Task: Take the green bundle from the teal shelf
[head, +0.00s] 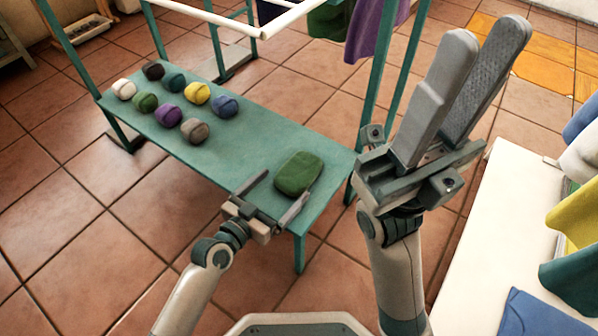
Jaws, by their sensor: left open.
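The green bundle (299,172), a rounded, folded dark green cloth, lies on the near right end of the teal shelf (225,150). My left gripper (284,184) is open at the shelf's near edge. Its fingers point toward the bundle, one at its left and one at its near right side. No grip on the bundle shows. My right gripper (495,28) is raised high at the right, close to the camera, with its fingers pointing up. A gap shows between its fingers and nothing is in it.
Several small rolled cloths, including a smaller green roll (145,102), sit on the shelf's far left part. Teal posts and a white rail (215,18) with hanging cloths (375,28) stand over it. A white counter (482,262) with folded cloths is at the right.

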